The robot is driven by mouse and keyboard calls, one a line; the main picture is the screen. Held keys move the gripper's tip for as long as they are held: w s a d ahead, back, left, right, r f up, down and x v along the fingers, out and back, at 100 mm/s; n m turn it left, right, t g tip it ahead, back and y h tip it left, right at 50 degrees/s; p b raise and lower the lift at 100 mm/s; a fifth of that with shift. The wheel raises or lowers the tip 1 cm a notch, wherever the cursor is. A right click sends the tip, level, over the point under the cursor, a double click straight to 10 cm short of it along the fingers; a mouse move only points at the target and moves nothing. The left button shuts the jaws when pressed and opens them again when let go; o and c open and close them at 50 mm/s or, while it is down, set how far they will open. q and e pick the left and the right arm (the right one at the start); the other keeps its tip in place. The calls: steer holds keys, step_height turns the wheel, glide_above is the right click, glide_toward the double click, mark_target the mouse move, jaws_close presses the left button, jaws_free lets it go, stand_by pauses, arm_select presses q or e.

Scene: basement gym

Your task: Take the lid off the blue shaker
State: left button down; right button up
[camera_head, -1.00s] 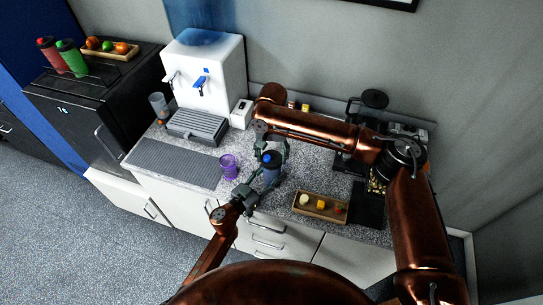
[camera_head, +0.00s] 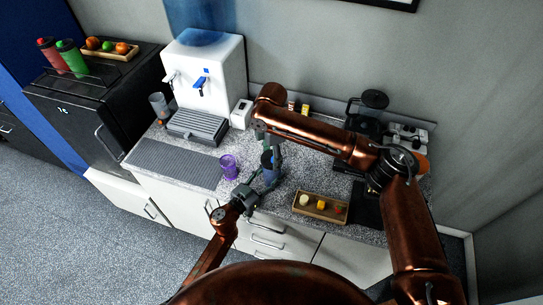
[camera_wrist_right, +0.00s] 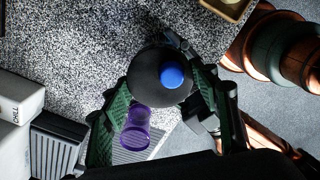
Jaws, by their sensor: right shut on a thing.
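The blue shaker (camera_head: 268,167) stands upright on the counter's front part, partly hidden by my grippers. Its round black lid with a blue cap (camera_wrist_right: 172,76) sits between the green-padded fingers of my right gripper (camera_wrist_right: 158,100). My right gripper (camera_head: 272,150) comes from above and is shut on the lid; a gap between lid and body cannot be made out. My left gripper (camera_head: 264,187) comes in low from the front, its fingers on either side of the shaker's body, seemingly shut on it.
A purple cup (camera_head: 229,167) stands left of the shaker, close to my grippers. A wooden tray (camera_head: 320,207) with small food pieces lies to the right. A white water dispenser (camera_head: 207,75) stands behind left. A ribbed grey mat (camera_head: 172,162) covers the left counter.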

arm_select(q)
steer(key=shift+s+d, duration=0.1)
steer(key=shift+d, duration=0.05)
arm_select(e)
steer(key=n, duration=0.5)
steer(key=shift+w, duration=0.1)
steer(key=shift+r, duration=0.1)
steer(key=shift+r, duration=0.1)
steer(key=shift+r, duration=0.95)
steer(key=shift+r, duration=2)
arm_select(q)
steer(key=c, duration=0.9)
jaws_free()
steer(key=shift+c, duration=0.2)
